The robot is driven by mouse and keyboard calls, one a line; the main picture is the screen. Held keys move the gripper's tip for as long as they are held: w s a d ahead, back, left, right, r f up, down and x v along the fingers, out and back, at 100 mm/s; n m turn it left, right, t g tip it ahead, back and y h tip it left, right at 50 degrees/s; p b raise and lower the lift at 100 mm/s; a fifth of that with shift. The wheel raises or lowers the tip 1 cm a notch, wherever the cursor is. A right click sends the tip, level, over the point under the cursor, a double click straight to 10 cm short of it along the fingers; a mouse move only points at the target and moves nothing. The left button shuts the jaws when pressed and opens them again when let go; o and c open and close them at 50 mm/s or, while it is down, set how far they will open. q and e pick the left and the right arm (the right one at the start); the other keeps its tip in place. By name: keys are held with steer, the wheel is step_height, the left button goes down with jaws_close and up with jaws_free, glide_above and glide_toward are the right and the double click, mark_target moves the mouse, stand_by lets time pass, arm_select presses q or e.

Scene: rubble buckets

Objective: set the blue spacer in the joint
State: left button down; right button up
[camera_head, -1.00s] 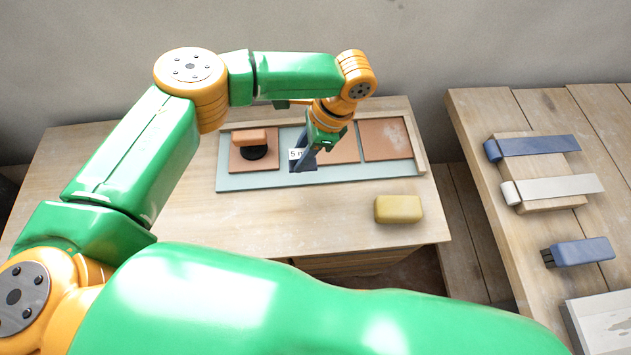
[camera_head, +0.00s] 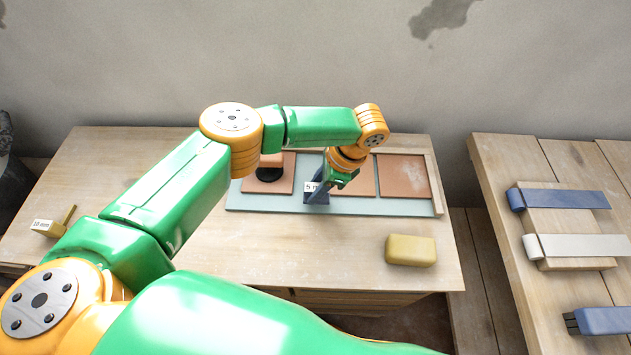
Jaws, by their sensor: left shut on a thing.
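The blue spacer (camera_head: 316,198), with a white "5 mm" label, is at the tile board (camera_head: 250,203), between the left tile (camera_head: 281,184) and the tiles to its right. My left gripper (camera_head: 330,184) points down at the board and is shut on the spacer. The right tile (camera_head: 404,176) lies by the board's wooden edge strip. My right gripper is not in view.
A yellow sponge-like block (camera_head: 410,250) lies on the workbench (camera_head: 330,250) in front of the board. A black round piece (camera_head: 268,171) rests on the left tile. A yellow piece labelled "10 mm" (camera_head: 48,227) is at far left. A side table (camera_head: 500,235) holds rolled strips.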

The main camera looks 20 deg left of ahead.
arm_select(q)
steer(key=shift+f, duration=0.65)
steer(key=shift+f+b, duration=0.55)
steer(key=shift+f, duration=0.05)
steer(key=c, duration=0.5)
jaws_free()
steer(key=shift+r, duration=0.1)
steer(key=b+v, duration=0.1)
steer(key=v, duration=0.6)
steer(key=shift+d, duration=0.15)
